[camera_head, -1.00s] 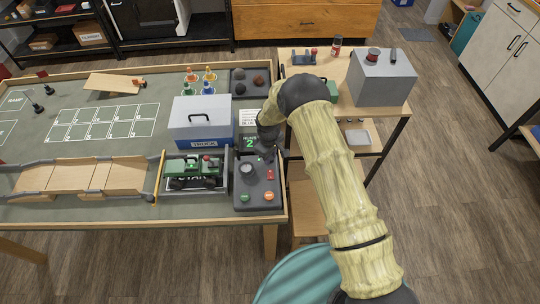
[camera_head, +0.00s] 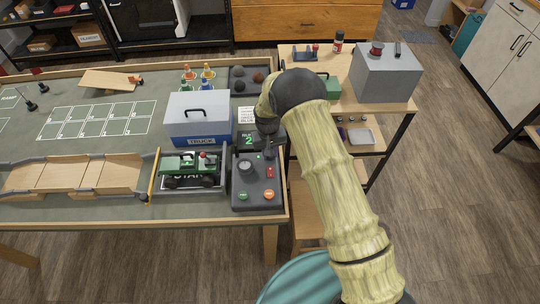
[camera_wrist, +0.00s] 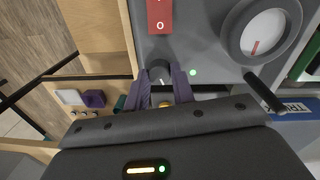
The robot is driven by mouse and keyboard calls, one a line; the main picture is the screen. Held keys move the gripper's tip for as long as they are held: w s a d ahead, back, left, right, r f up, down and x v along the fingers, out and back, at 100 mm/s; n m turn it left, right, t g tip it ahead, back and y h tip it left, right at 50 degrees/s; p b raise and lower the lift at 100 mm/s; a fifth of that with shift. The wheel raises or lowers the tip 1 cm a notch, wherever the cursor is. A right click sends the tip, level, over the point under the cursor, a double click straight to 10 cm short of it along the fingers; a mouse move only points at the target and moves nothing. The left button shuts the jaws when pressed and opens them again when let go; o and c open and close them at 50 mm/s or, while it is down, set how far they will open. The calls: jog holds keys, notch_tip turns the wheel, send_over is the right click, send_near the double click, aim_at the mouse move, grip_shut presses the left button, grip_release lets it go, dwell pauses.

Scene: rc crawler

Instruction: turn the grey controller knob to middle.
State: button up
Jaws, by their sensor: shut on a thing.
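The grey controller box (camera_head: 257,203) lies at the right edge of the mat table. Its far right corner, where my gripper (camera_wrist: 161,88) is, is largely hidden by my wrist in the head view. In the wrist view, my two purple-grey fingers are shut on a small dark grey knob (camera_wrist: 160,69), one finger on each side. The knob's pointer direction is hard to tell. A small green light (camera_wrist: 193,72) glows on the panel beside the fingers.
Close to the knob are a red rocker switch (camera_wrist: 160,15) and a round dial (camera_wrist: 264,34) with a white face and red needle. A green truck (camera_head: 190,167) stands left of the controller. A grey case (camera_head: 199,120) labelled TRUCK and a wooden side table (camera_head: 312,68) are nearby.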

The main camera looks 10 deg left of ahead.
jog(key=m+b, duration=0.1)
jog(key=m, duration=0.3)
jog(key=shift+w, duration=0.1)
dwell(0.3)
jog(key=o, duration=1)
jog(key=shift+b, duration=0.3)
jog(key=r, duration=0.5)
jog(key=r+b, duration=0.1)
jog(key=r, duration=0.5)
jog(key=r+b, duration=0.1)
jog(key=r, duration=0.5)
jog(key=shift+a+r, duration=0.2)
jog(key=shift+a, duration=0.15)
